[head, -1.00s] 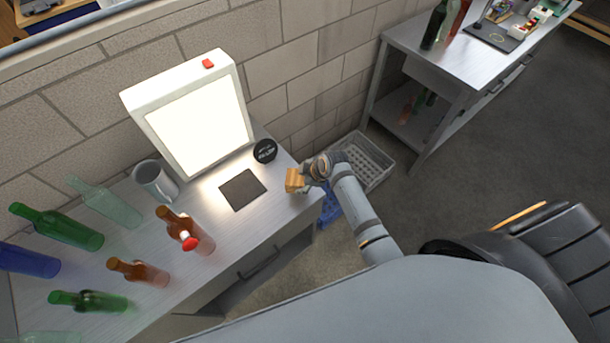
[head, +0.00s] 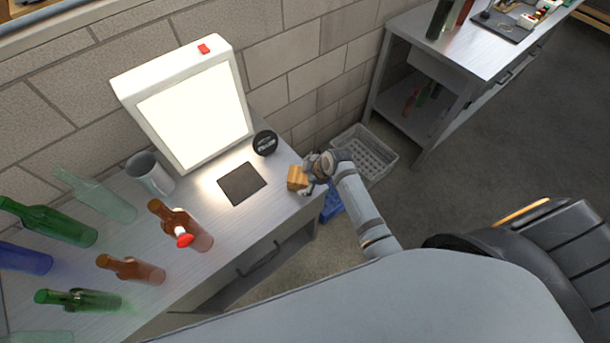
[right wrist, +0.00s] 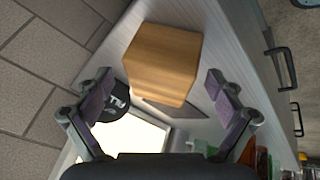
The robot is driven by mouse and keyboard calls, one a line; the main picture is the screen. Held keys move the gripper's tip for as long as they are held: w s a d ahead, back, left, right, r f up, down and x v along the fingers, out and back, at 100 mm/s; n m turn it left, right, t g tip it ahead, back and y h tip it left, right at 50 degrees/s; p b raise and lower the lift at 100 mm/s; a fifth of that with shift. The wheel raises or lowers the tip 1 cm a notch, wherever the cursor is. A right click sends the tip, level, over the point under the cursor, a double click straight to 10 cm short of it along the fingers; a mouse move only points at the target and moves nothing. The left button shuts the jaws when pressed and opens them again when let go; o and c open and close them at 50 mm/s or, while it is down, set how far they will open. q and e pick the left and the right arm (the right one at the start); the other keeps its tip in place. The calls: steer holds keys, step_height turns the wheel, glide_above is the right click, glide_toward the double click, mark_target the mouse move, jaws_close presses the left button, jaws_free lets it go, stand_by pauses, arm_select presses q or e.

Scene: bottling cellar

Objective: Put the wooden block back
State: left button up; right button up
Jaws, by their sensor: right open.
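The wooden block (head: 297,178) sits on the right end of the light grey bench top (head: 232,218). In the right wrist view the block (right wrist: 162,62) is large, ahead of the fingertips and roughly between them. My right gripper (head: 308,181) comes in from the right at the bench's end, close beside the block. Its fingers stand apart in the right wrist view (right wrist: 157,84), with nothing held. I cannot tell whether a finger touches the block. A dark square pad (head: 242,184) lies bare on the bench left of the block. My left gripper is not in view.
A lit white panel (head: 195,115) stands behind the pad, with a black round disc (head: 265,143) and a grey mug (head: 149,174) near it. A grey crate (head: 364,158) is on the floor.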

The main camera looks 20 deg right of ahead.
steer(key=shift+s+d+r, duration=0.1)
steer(key=shift+s+r, duration=0.05)
steer(key=shift+r, duration=0.15)
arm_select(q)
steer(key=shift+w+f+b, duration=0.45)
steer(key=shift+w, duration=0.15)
arm_select(e)
steer(key=v, duration=1.1)
steer(key=shift+r, duration=0.15)
